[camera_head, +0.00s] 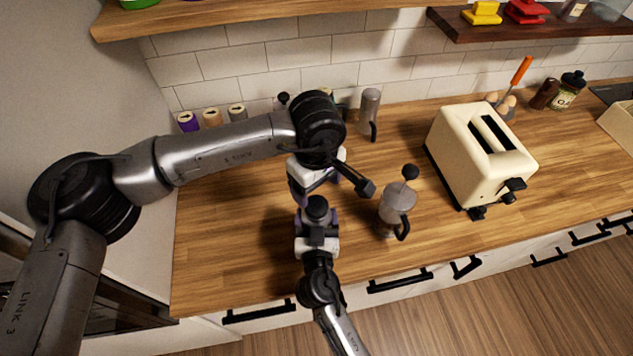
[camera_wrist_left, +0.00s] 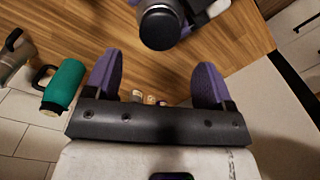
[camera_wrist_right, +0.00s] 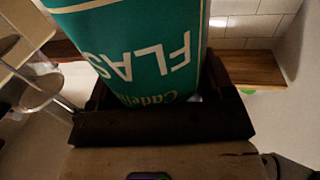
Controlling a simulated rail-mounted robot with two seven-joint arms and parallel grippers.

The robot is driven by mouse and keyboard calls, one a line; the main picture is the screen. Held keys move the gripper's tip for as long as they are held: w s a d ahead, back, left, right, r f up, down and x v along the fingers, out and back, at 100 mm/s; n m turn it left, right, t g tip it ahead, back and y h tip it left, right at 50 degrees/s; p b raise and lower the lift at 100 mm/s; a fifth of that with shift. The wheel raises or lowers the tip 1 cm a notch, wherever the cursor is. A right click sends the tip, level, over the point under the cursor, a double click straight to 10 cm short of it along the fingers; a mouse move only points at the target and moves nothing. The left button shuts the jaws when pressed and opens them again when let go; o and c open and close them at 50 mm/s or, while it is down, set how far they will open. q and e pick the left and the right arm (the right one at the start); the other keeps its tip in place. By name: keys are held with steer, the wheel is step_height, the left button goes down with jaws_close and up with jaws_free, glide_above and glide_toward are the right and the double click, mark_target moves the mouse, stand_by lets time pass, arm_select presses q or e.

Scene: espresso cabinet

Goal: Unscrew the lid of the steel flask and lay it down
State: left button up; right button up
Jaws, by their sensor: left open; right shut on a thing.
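The steel flask (camera_wrist_right: 160,60) fills the right wrist view, with a green label lettered in white. My right gripper (camera_head: 317,232) is shut on its body above the front of the counter. The flask's dark round lid (camera_head: 317,205) shows in the head view. In the left wrist view the lid (camera_wrist_left: 160,27) is seen at the top, in front of the fingers and apart from them. My left gripper (camera_head: 320,184) is open and empty, its purple fingers (camera_wrist_left: 156,70) spread. It hangs just behind the lid in the head view. The flask's lower part is hidden.
A French press (camera_head: 396,203) stands to the right, close to both grippers. A cream toaster (camera_head: 480,160) is further right. A grey jug (camera_head: 370,108) and several canisters (camera_head: 212,117) stand by the wall. A green handled container (camera_wrist_left: 64,85) shows too. The counter's front left is clear.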

mark_target(316, 205)
arm_select(q)
steer(key=shift+f+m, duration=0.1)
steer(key=shift+m, duration=0.4)
steer(key=shift+f, duration=3.9)
steer(key=c, duration=0.9)
steer(key=n, duration=0.6)
steer(key=shift+r, duration=0.1)
steer(key=o, duration=1)
steer(key=shift+s, duration=0.1)
